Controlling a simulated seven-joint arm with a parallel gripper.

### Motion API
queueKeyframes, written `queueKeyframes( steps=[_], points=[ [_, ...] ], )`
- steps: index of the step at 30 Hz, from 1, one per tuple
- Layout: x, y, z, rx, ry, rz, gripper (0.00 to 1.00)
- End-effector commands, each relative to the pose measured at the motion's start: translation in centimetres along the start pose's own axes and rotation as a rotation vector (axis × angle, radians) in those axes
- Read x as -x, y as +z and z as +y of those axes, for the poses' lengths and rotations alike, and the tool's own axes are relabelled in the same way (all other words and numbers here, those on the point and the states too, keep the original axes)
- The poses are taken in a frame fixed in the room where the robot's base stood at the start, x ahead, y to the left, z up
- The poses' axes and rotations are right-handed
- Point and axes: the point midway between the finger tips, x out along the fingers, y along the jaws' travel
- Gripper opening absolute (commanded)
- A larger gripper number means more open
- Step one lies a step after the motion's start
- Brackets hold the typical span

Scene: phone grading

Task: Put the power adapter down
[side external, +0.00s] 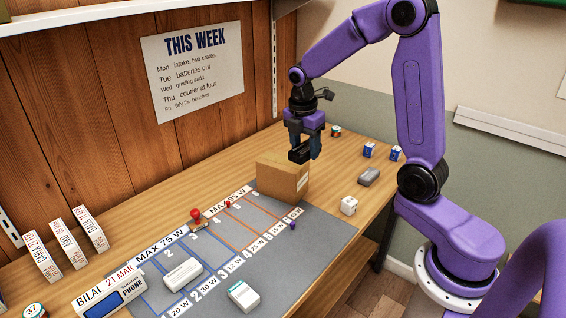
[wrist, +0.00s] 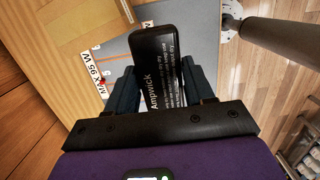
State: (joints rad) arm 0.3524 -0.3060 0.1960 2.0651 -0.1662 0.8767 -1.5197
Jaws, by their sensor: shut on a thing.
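My gripper (side external: 304,146) is shut on a black power adapter (side external: 298,156), held in the air just above or beside the brown cardboard box; I cannot tell if they touch. In the wrist view the black adapter (wrist: 155,62) sits between the two fingers, its "Ampwick" label and small print facing the camera. The grey mat (side external: 262,268) below has blue and orange lines, numbered cells and wattage strips. A white adapter (side external: 183,274) lies on its near-left part, and another white block with a teal edge (side external: 243,296) lies near its front.
The cardboard box (side external: 283,178) stands at the mat's far end. A red stamp (side external: 195,216), a small red pawn (side external: 228,204) and a blue pawn (side external: 293,226) stand on the mat. Several mat cells are clear.

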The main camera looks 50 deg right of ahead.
Motion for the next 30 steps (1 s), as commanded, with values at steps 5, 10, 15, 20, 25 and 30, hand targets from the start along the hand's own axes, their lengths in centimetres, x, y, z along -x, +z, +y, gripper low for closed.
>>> queueKeyframes(
  steps=[5, 10, 15, 20, 25, 30],
  points=[
    [1.8, 3.2, 0.4, 0.005, 0.001, 0.006, 0.17],
    [1.7, 4.2, 1.5, 0.01, -0.001, 0.008, 0.17],
    [0.2, 4.7, 4.2, 0.012, -0.003, 0.008, 0.17],
    [-1.2, 5.3, 6.9, 0.011, -0.002, 0.008, 0.17],
    [-3.0, 5.9, 9.7, 0.011, -0.003, 0.008, 0.17],
    [-5.6, 6.1, 11.7, 0.011, -0.002, 0.007, 0.17]
  ],
)
